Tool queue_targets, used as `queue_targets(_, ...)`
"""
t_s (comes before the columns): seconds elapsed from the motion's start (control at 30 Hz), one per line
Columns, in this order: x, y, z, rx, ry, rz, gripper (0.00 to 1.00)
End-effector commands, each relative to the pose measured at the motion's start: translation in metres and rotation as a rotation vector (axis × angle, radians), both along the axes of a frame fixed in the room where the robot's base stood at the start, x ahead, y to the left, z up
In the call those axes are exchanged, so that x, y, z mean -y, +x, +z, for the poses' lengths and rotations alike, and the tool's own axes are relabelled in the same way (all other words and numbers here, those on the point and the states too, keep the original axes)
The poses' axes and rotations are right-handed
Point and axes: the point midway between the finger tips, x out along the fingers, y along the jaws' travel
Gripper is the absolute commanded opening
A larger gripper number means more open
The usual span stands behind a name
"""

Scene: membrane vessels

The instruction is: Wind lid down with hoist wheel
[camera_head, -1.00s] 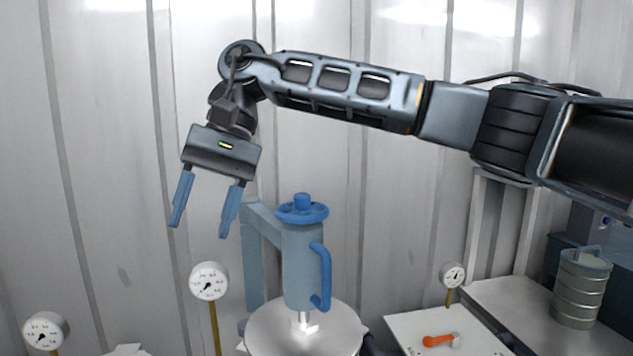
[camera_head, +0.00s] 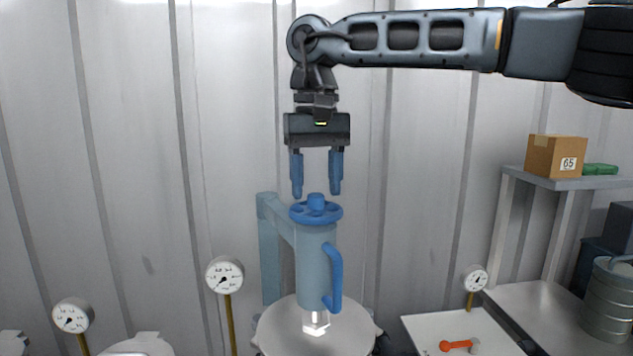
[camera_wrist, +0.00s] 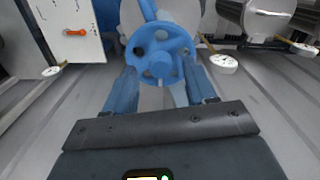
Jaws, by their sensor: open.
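The blue hoist wheel (camera_head: 316,212) lies flat on top of a grey-blue hoist column (camera_head: 313,265) with a blue side handle (camera_head: 334,278). Below the column, a short bright stem meets the round grey lid (camera_head: 275,328) of a vessel. My gripper (camera_head: 316,190) is open, fingers pointing down, just above the wheel and roughly centred over its hub. In the wrist view the wheel (camera_wrist: 160,52), with its holes and hub, shows beyond and between my two blue fingers (camera_wrist: 160,88). I cannot tell that either finger touches the wheel.
A dial gauge (camera_head: 224,275) stands left of the vessel, another (camera_head: 73,315) farther left, and a third (camera_head: 475,279) to the right. A white panel (camera_head: 425,325) carries an orange lever (camera_head: 456,345). A cardboard box (camera_head: 556,156) sits on a shelf at right. Space above the wheel's left is clear.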

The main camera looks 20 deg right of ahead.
Motion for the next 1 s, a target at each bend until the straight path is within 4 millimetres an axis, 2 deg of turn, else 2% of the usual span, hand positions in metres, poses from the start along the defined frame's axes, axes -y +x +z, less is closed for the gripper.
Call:
queue_targets(0.17,-0.0004,-0.0003,-0.0095,0.0,0.001,0.0,0.56)
queue_targets(0.4,-0.0004,-0.0002,-0.0104,0.0,0.001,0.0,0.56)
queue_targets(1.0,-0.0006,-0.0002,-0.0099,0.0,0.002,0.001,0.0)
